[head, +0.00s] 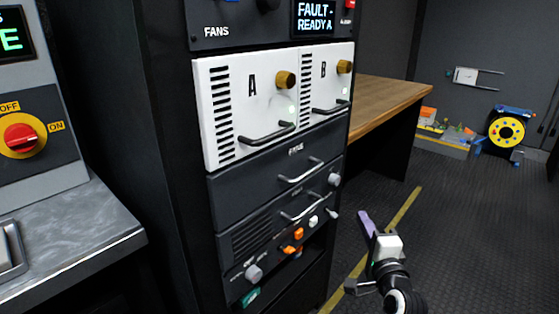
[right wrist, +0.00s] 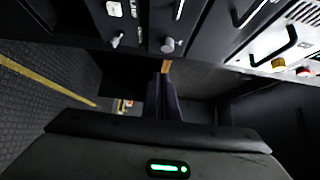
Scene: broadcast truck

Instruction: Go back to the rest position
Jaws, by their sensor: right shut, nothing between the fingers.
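My right gripper (head: 366,222) is at the lower right of the head view, in front of and to the right of the black equipment rack (head: 160,120). Its purple-grey fingers are shut with nothing between them and point up and away. In the right wrist view the fingers (right wrist: 166,82) show in the middle, close together, below the rack's knobs. The gripper appears apart from the rack. My left gripper does not show in either view.
The rack holds white fan modules A (head: 255,115) and B (head: 326,90) with handles and protruding knobs. A grey counter (head: 80,225) stands at left. A wooden desk (head: 395,95) and a yellow cable reel (head: 506,131) are behind. The dark floor (head: 470,240) at right is clear.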

